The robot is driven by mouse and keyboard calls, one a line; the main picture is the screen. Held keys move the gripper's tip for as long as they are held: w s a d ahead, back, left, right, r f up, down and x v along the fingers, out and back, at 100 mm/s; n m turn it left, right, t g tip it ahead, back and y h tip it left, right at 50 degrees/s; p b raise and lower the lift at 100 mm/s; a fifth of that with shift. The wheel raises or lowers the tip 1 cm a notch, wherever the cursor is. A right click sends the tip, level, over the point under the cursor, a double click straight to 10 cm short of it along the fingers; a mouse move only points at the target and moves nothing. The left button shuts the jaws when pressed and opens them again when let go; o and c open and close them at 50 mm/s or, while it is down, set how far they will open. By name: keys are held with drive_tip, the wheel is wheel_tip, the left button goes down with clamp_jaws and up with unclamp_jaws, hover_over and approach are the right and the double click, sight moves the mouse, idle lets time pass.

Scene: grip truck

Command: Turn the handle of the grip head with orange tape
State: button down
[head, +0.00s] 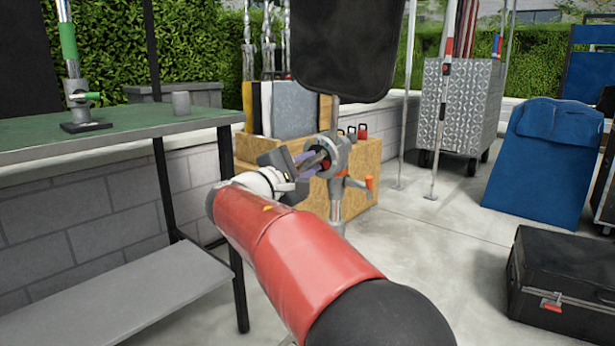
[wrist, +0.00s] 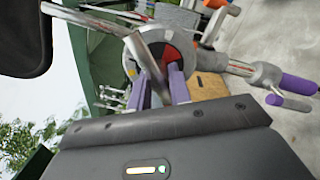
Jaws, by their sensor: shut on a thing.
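The grip head (head: 341,150) is a round grey metal head on a stand, below a black panel, in the head view. An orange-tipped lever (head: 369,183) sticks out to the right, lower on the stand. The fingers partly hide the head.
A green-topped table (head: 150,124) stands at left. A wooden crate (head: 362,194) is close behind the stand. The black panel (head: 341,50) hangs just above the head. A black case (head: 563,283) lies at right. The paved floor between is clear.

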drive_tip(key=m, duration=0.5)
drive_tip(key=shift+m, duration=0.3)
idle(0.4)
drive_tip(key=c, duration=1.3)
unclamp_jaws()
drive_tip(key=v, duration=0.8)
drive_tip(key=shift+w, duration=0.1)
